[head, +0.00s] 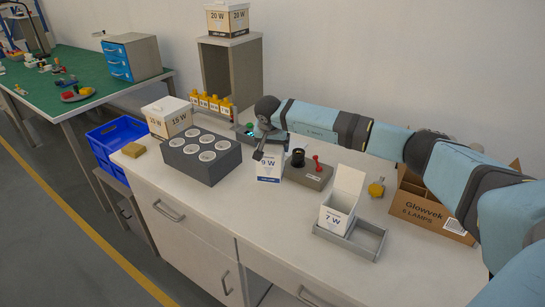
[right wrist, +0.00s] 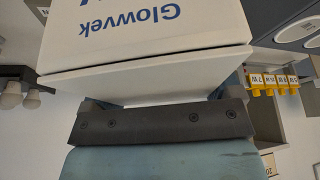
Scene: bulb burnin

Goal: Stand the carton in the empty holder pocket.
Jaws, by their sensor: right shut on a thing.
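A white 9 W carton (head: 268,170) hangs upright under my right gripper (head: 266,140), between the grey block and the lamp tester. I cannot tell whether its base touches the bench. The right gripper is shut on it. In the right wrist view the carton (right wrist: 150,25) shows its Glowvek print upside down, with a white flap at the gripper (right wrist: 160,110); the fingertips are hidden. The grey holder (head: 345,243) stands near the bench's front, to the right. Its left pocket holds an open 7 W carton (head: 337,218); its right pocket (head: 369,238) is empty. My left gripper is out of view.
The grey block (head: 205,180) with several round white-topped wells stands left of the carton. The tester (head: 308,175) with a red lever stands to its right, between carton and holder. A yellow item (head: 376,187) and a brown Glowvek box (head: 425,215) lie beyond the holder.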

